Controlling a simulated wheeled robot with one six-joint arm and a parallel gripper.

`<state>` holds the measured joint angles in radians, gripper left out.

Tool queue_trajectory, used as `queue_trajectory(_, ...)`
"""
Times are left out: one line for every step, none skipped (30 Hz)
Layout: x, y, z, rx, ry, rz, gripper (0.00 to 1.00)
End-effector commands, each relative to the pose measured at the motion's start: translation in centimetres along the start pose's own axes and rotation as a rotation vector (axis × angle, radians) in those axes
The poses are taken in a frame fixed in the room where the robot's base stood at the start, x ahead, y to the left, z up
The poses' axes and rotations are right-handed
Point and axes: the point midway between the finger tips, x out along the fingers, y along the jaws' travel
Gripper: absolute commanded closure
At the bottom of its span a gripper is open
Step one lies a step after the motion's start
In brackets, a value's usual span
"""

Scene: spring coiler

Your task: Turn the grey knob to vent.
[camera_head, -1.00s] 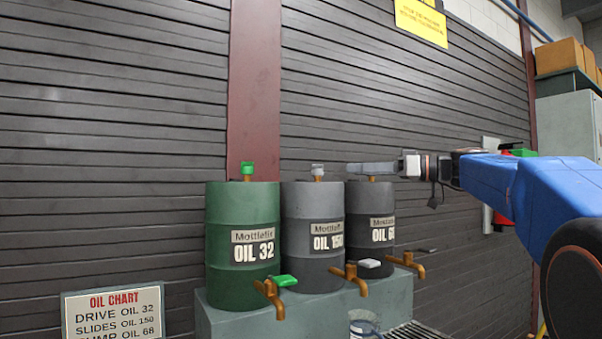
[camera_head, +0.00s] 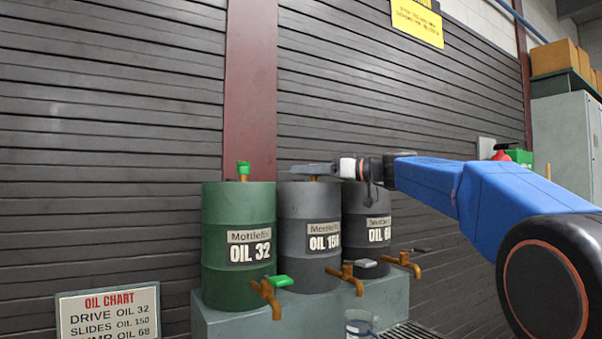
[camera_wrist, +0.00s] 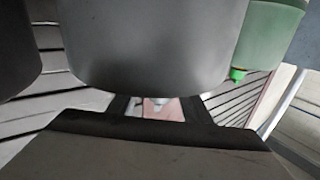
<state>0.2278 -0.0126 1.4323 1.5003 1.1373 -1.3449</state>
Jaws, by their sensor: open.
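The middle grey drum (camera_head: 309,205), labelled OIL 150, stands between a green drum (camera_head: 238,215) and a darker drum (camera_head: 367,210). Its grey top knob is mostly hidden behind my gripper (camera_head: 300,170); a bit of its brass stem (camera_head: 313,178) shows below the fingers. My gripper is open, level, and reaches in from the right at knob height. The wrist view shows the grey drum (camera_wrist: 160,45) large, with a small pale shape between the fingers (camera_wrist: 160,106). I cannot tell whether the fingers touch the knob.
The green drum's green knob (camera_head: 243,168) is just left of my fingertips. Brass taps (camera_head: 266,293) project from the drums, which stand on a grey-green bench (camera_head: 245,322). An oil chart (camera_head: 108,312) is at lower left. A slatted wall (camera_head: 110,120) is behind.

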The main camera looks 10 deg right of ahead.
Motion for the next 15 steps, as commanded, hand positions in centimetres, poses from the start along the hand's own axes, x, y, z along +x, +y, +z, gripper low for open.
queue_trajectory(0.6,0.0,0.0,0.0,0.0,-0.001,0.55)
queue_trajectory(0.9,0.0,0.0,0.0,0.0,-0.001,0.55)
queue_trajectory(1.3,0.0,0.0,0.0,0.0,-0.001,0.55)
queue_trajectory(1.5,0.0,0.0,0.0,0.0,-0.001,0.55)
queue_trajectory(1.7,0.0,0.0,0.0,0.0,-0.001,0.55)
queue_trajectory(1.9,0.0,0.0,0.0,0.0,-0.001,0.55)
queue_trajectory(1.9,0.0,0.0,0.0,0.0,0.0,0.55)
queue_trajectory(2.0,0.1,0.0,0.0,0.0,0.0,0.55)
queue_trajectory(2.1,0.1,0.0,0.0,0.0,0.001,0.55)
queue_trajectory(2.1,0.1,0.0,0.0,0.0,0.001,0.55)
queue_trajectory(2.1,0.1,0.0,0.0,0.0,0.001,0.55)
queue_trajectory(2.1,0.1,0.0,0.0,0.0,0.001,0.55)
queue_trajectory(2.1,0.1,0.0,0.0,0.0,0.001,0.55)
queue_trajectory(2.1,0.1,0.0,0.0,0.0,0.001,0.55)
queue_trajectory(2.1,0.1,0.0,0.0,0.0,0.001,0.55)
